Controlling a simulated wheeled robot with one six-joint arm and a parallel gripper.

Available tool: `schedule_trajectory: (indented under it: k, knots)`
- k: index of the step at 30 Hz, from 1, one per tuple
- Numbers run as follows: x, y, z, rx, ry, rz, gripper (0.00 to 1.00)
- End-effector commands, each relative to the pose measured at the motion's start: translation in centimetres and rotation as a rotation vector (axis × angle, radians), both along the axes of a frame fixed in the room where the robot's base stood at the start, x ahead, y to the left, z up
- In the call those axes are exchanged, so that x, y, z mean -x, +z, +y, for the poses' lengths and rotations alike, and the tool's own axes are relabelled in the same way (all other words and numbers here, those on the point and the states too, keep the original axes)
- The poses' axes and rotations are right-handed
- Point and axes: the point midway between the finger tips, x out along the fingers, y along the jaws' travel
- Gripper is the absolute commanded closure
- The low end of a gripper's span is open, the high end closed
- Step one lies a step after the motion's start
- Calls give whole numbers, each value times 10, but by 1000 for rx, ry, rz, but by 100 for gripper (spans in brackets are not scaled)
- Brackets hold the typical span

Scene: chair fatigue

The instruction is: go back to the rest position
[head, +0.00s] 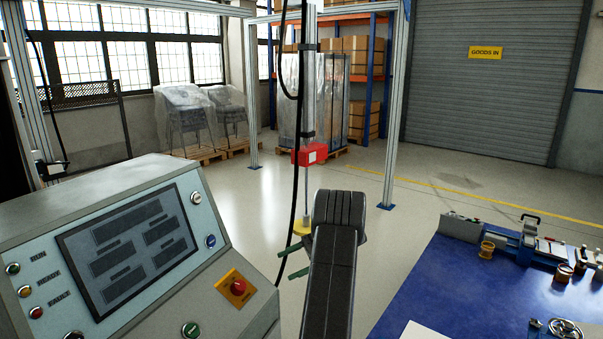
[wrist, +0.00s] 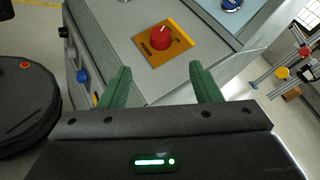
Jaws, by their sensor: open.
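My gripper (wrist: 155,90) is open and empty in the wrist view, its two green fingers spread apart. The red button (head: 238,287) sits on the lower right of the sloped control console (head: 160,300).
The console carries a dark screen (head: 125,250) and several coloured buttons. A blue-topped bench (head: 450,285) with a vise-like tool (head: 530,240) stands at right. A metal frame post (head: 394,110) with a hanging red block (head: 310,155) stands behind.

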Motion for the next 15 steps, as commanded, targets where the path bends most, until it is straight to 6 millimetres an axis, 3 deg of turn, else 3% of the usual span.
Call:
schedule_trajectory:
  k: [15]
  knots:
    - [8, -11, 22, 0, 1, -3, 42]
